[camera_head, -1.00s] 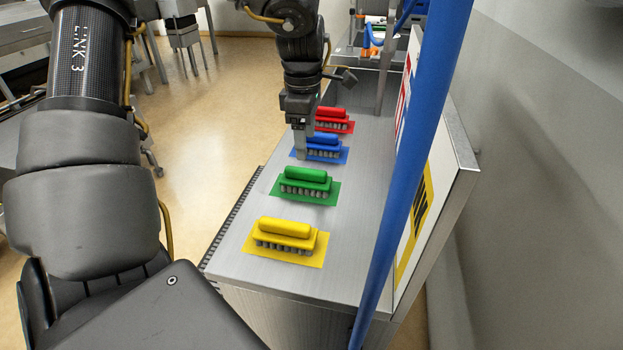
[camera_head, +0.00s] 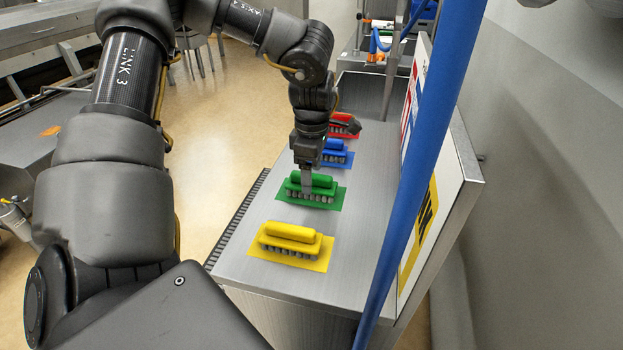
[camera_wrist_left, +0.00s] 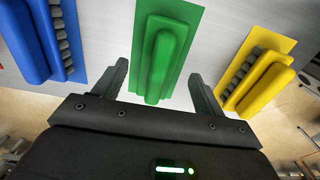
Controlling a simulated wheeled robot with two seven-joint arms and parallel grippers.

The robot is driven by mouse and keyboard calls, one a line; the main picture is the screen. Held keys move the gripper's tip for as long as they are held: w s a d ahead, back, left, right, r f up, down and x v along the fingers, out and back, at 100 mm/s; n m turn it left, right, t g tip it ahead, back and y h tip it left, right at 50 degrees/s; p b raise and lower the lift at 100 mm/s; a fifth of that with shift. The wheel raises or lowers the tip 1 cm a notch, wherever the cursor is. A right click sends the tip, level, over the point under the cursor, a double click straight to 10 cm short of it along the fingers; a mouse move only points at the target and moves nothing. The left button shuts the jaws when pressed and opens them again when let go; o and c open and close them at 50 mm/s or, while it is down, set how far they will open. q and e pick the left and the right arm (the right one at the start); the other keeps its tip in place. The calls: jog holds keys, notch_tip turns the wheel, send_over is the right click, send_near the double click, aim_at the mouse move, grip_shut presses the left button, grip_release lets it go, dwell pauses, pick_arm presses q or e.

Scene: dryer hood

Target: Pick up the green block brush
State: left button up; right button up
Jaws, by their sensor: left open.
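The green block brush (camera_head: 321,188) stands on a green mat (camera_head: 337,198) on the steel top, between the blue and yellow brushes. My left gripper (camera_head: 306,180) is open, pointing down right at the green brush and partly covering it. In the left wrist view the green brush (camera_wrist_left: 161,60) lies between the two open fingers of the left gripper (camera_wrist_left: 158,85), with a gap on each side. Whether the fingertips reach down beside its body is unclear. My right gripper does not show.
A blue brush (camera_head: 335,156) and a red brush (camera_head: 346,123) stand behind on their mats, a yellow brush (camera_head: 289,240) in front. A blue pole (camera_head: 414,170) and an upright sign panel (camera_head: 437,180) bound the right side of the steel top (camera_head: 262,285).

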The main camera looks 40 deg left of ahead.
pick_arm(q)
jog(key=shift+a+f, duration=0.2)
jog(key=shift+f, duration=1.4)
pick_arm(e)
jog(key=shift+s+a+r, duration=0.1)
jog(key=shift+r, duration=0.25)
pick_arm(q)
jog(key=shift+d, duration=0.1)
jog(key=c, duration=1.1)
notch_tip(320, 180, up, 9)
jog(key=shift+r+b, duration=0.1)
jog(key=shift+b, duration=0.25)
jog(key=shift+r, duration=0.45)
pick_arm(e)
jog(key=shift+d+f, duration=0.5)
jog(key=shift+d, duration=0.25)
